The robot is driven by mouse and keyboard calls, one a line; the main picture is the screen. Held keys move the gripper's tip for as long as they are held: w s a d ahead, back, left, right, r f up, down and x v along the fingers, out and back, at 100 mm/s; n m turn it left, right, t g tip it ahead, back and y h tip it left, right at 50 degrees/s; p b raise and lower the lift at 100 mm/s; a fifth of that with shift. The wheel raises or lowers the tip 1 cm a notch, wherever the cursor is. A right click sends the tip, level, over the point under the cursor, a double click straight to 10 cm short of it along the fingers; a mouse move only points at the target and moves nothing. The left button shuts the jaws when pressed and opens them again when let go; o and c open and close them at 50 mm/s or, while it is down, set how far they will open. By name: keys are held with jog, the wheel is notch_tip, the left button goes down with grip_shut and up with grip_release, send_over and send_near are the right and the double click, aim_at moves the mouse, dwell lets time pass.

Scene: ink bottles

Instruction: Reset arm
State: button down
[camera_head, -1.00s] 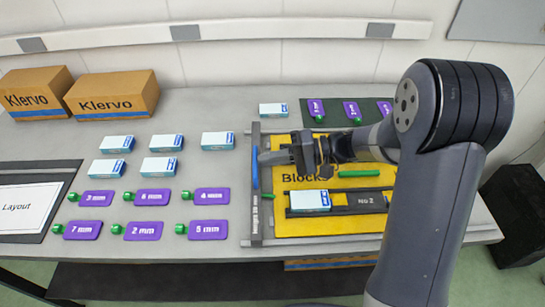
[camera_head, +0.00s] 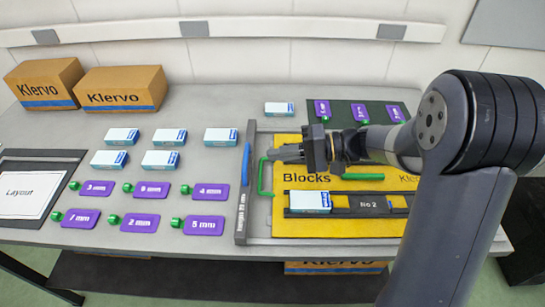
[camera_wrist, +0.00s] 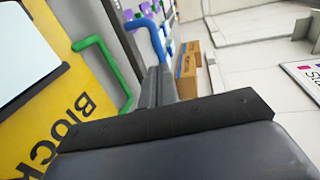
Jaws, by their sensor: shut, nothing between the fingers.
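My gripper (camera_head: 284,154) is in the head view, above the left part of the yellow Blocks board (camera_head: 317,170). Its fingers point left and are shut with nothing between them. In the wrist view its fingers (camera_wrist: 158,85) run up the middle of the picture, close together. A green handle (camera_head: 265,178) stands at the board's left side, just below the fingertips.
A white-and-blue box (camera_head: 310,202) sits by the black No 2 strip (camera_head: 368,205). Several similar boxes and purple tags lie on the table (camera_head: 210,105) to the left. Two Klervo cartons (camera_head: 122,90) stand at the back left. A dark mat (camera_head: 345,107) holds purple tags behind my gripper.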

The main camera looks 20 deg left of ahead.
aim_at(246, 163)
jog(key=v, duration=0.9)
jog(key=shift+d, duration=0.25)
jog(key=shift+w, duration=0.1)
jog(key=x, duration=1.3)
jog(key=shift+a+p, duration=0.25)
jog(key=shift+p, duration=0.1)
